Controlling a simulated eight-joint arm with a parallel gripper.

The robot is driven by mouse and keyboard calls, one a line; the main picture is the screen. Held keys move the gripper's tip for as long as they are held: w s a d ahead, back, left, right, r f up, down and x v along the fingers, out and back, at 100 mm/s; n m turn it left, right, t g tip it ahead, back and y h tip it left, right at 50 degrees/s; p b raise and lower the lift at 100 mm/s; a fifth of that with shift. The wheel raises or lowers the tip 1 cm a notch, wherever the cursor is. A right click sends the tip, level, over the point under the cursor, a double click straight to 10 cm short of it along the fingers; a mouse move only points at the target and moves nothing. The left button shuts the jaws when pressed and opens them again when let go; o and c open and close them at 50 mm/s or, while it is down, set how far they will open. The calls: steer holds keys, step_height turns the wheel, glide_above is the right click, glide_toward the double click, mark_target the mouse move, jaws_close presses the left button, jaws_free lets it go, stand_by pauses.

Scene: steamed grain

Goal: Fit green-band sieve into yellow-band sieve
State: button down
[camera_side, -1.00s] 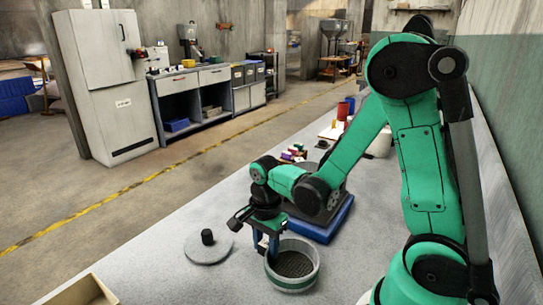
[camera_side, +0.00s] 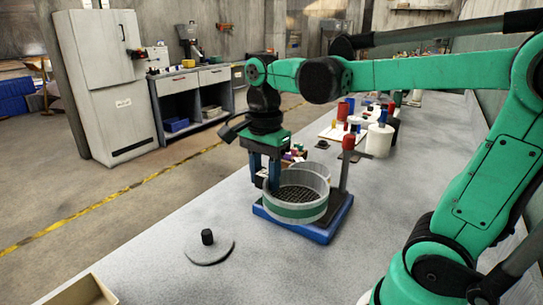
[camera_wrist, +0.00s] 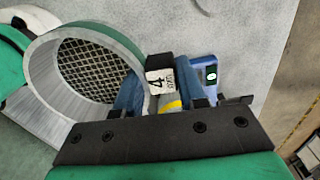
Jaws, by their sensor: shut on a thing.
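The green-band sieve (camera_side: 297,213) is a pale round ring with a mesh floor and a green stripe, in the side view over the blue base. My gripper (camera_side: 266,184) is shut on its left edge. In the wrist view the green-band sieve (camera_wrist: 42,80) shows its mesh and pale inner wall left of my gripper (camera_wrist: 160,100). A tag marked 4 (camera_wrist: 160,82) shows between the blue fingers. A small yellow stripe (camera_wrist: 172,105) shows beside it; whether it is the yellow-band sieve I cannot tell. A pale rim (camera_side: 312,170) shows behind the green-band sieve, its band hidden.
The blue base (camera_side: 315,236) bears a post with a red top (camera_side: 348,142) right of the sieve. A round lid with a black knob (camera_side: 210,250) lies front left. An open box (camera_side: 85,292) is at the bottom left. White pots (camera_side: 379,140) stand behind.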

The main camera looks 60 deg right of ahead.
step_height(320, 180, up, 3)
steer(key=shift+r, duration=0.2)
steer(key=shift+w+d+r, duration=0.1)
steer(key=shift+d+r, duration=0.1)
steer(key=shift+r, duration=0.05)
steer(key=w+d+m, duration=0.4)
steer(key=d, duration=0.5)
steer(key=m, duration=0.3)
glide_above(299, 160)
steer(key=f, duration=0.3)
steer(key=shift+a, duration=0.2)
steer(key=shift+d+f, duration=0.25)
steer(key=shift+f, duration=1.9)
steer(key=shift+f, duration=0.85)
